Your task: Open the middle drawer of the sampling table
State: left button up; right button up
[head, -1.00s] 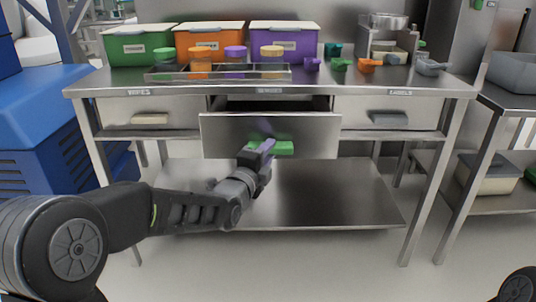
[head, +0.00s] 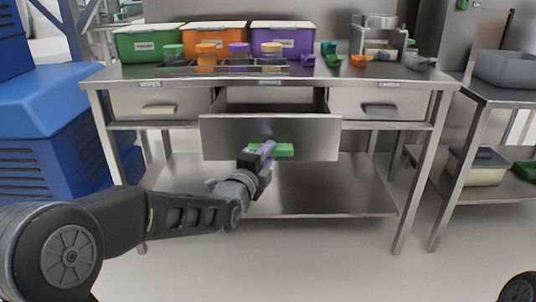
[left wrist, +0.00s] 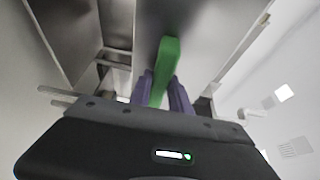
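The sampling table (head: 430,82) is a steel table with three drawers side by side. Its middle drawer (head: 318,138) is pulled well out, with a dark gap showing behind its front panel. A green handle (head: 284,150) sits on that panel. My left gripper (head: 266,150) is at the handle. In the left wrist view, the purple fingers of the left gripper (left wrist: 162,92) lie on both sides of the green handle (left wrist: 167,60) and appear closed on it. My right gripper is not in view; only a dark bit of my body shows at the lower right.
The left drawer (head: 190,103) and right drawer (head: 350,103) are shut. Green, orange and purple bins (head: 286,40), jars and scoops stand on the tabletop. A lower shelf (head: 330,190) is bare. A blue machine (head: 50,110) stands left, a side table (head: 500,95) right.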

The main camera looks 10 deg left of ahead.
pick_arm(q)
jog(key=o, duration=0.4)
jog(key=s, duration=0.2)
jog(key=s+p, duration=0.1)
jog(key=s, duration=0.2)
jog(key=s+a, duration=0.1)
jog(key=s, duration=0.1)
jog(key=shift+s+p, duration=0.35)
jog(key=shift+p, duration=0.05)
